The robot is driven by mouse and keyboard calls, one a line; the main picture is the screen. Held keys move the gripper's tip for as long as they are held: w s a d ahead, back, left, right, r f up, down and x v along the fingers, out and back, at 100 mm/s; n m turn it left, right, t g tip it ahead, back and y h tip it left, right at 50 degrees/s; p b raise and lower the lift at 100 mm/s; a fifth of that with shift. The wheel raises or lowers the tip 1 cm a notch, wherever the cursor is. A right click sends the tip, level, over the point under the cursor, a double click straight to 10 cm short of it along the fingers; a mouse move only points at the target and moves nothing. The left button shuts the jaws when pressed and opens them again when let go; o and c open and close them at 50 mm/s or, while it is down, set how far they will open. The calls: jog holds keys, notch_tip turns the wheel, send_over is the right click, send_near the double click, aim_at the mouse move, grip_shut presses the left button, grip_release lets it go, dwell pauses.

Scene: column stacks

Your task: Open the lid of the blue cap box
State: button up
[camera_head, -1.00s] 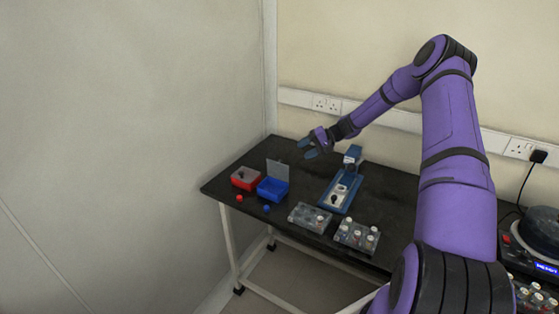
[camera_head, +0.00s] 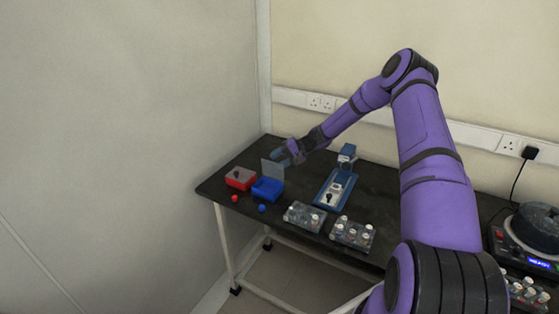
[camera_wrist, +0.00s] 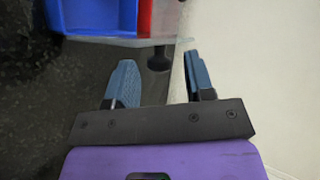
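The blue cap box (camera_head: 268,190) stands on the black table, and its clear grey lid (camera_head: 273,170) stands upright at the back edge. The box is at the top left of the wrist view (camera_wrist: 105,14), where the lid's edge (camera_wrist: 112,41) shows as a thin strip. A dark knob (camera_wrist: 159,60) sticks out from the lid's outer side. My gripper (camera_head: 280,156) is behind the upright lid. In the wrist view its two blue fingers are apart, with the knob between and just beyond the tips. Nothing is held.
A red box (camera_head: 240,178) with a dark knob on top stands left of the blue box. A small red cap (camera_head: 235,198) and a blue cap (camera_head: 262,208) lie in front. A blue-based device (camera_head: 335,190) and two clear racks (camera_head: 304,216) stand to the right.

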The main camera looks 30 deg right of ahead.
grip_shut()
jog(key=shift+w+d+f+m+y, duration=0.15)
jog(key=shift+w+d+f, duration=0.15)
jog(key=shift+d, duration=0.2)
jog(key=shift+w+d+f+m+y, duration=0.15)
jog(key=shift+w+d+f, duration=0.05)
jog(key=shift+d+f, duration=0.2)
jog(key=shift+o, duration=0.2)
grip_release()
jog(key=shift+o, duration=0.2)
jog(key=shift+d+r, duration=0.1)
jog(key=shift+r, duration=0.05)
jog(key=v, duration=1)
jog(key=shift+d, duration=0.3)
jog(key=shift+r, duration=0.1)
